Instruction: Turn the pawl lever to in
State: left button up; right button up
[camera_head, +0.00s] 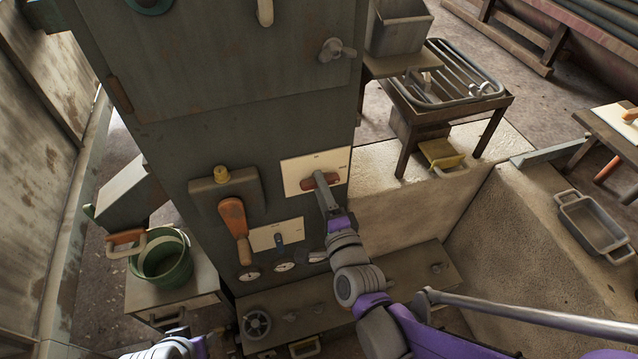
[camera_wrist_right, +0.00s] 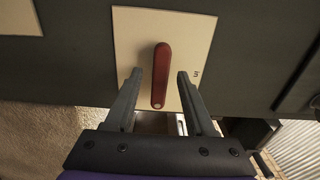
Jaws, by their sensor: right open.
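A red lever (camera_head: 307,185) is mounted on a cream plate (camera_head: 297,166) on the front of the grey-green cabinet; I take it for the pawl lever. Small marks sit at the plate's top and right edges, too small to read. My right gripper (camera_head: 320,178) is at the lever, hiding its middle. In the right wrist view the lever (camera_wrist_right: 162,70) lies lengthwise between the open fingers of the right gripper (camera_wrist_right: 159,73), with gaps on both sides. Part of my left arm shows at the bottom left; its fingers are not clear.
An orange-handled lever (camera_head: 234,218) and a second cream plate (camera_head: 270,237) with a small dark lever are left of and below my right gripper. Gauges (camera_head: 249,275) sit lower. A green bucket (camera_head: 165,260) stands at left, a slatted rack table (camera_head: 445,85) at upper right.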

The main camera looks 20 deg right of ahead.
jog(key=shift+s, duration=0.1)
jog(key=shift+c, duration=0.2)
jog(key=shift+c, duration=1.1)
grip_shut()
jog(key=shift+n, duration=0.4)
jog(key=n, duration=1.6)
jog(key=shift+d+f+n, duration=0.1)
jog(key=shift+d+n, duration=0.15)
jog(key=shift+n, duration=0.45)
